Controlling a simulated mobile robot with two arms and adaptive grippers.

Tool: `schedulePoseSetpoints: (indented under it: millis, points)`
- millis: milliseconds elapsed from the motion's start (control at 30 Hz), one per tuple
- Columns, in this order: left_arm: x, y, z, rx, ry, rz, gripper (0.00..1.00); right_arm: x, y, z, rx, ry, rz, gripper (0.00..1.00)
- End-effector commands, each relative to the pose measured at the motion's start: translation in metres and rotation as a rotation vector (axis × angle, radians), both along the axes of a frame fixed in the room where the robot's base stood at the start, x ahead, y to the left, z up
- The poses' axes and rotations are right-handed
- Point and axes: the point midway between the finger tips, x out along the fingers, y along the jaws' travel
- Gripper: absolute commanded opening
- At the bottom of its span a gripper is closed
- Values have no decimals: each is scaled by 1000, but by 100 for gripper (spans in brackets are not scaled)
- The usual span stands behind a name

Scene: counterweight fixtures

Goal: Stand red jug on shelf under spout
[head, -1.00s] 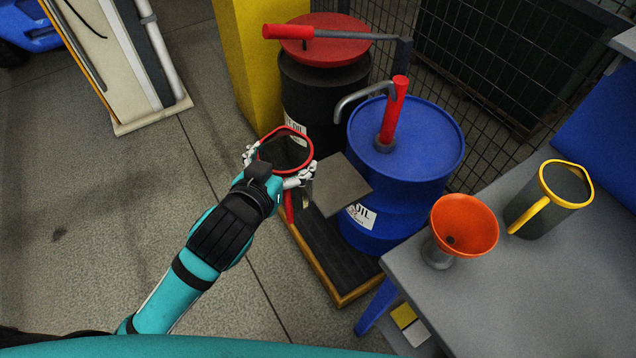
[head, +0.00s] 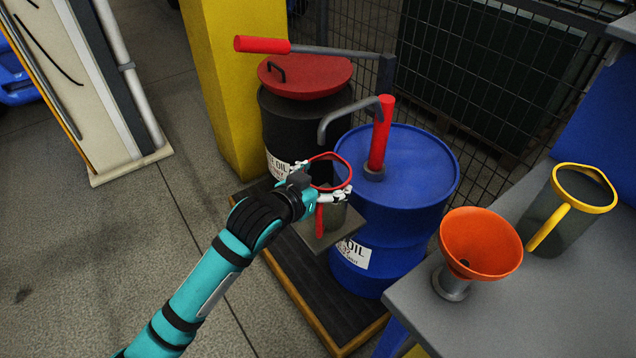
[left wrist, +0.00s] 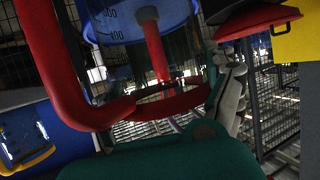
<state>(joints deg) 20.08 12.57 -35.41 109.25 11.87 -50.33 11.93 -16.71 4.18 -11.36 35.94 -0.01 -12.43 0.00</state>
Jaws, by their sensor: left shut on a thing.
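The red jug (head: 335,217) has a clear grey body with a red rim and red handle. My left gripper (head: 322,192) is shut on it near the rim and holds it upright over the small grey shelf (head: 312,240) at the blue drum. I cannot tell whether its base touches the shelf. The grey curved spout (head: 327,122) of the red-handled pump ends just above the rim in the picture. In the left wrist view the jug (left wrist: 165,104) fills the middle, with part of my gripper (left wrist: 228,90) beside it. My right gripper is not in view.
The blue drum (head: 410,175) stands right of the jug; a black drum (head: 290,125) with a red lid and lever stands behind. An orange funnel (head: 480,243) and a yellow-rimmed jug (head: 575,210) stand on the grey bench (head: 560,300). A yellow post (head: 235,90) is at the left.

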Motion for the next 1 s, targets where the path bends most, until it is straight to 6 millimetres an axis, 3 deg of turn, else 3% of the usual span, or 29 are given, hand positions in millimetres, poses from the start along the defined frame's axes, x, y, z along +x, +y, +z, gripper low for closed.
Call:
schedulePoseSetpoints:
  millis: [100,233,367,567,933,967,1000]
  points:
    - [23,7,-2,1,-1,1,33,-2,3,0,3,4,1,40]
    - [34,11,-3,0,-1,1,33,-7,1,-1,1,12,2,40]
    - [35,11,-10,-2,1,1,33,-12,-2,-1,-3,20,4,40]
    - [34,11,-37,-1,3,1,33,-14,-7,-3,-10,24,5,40]
    - [34,11,-41,-1,0,0,33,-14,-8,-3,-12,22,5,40]
    - [34,11,-42,-1,0,0,87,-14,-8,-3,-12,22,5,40]
    - [34,11,-42,-1,0,0,92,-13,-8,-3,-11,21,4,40]
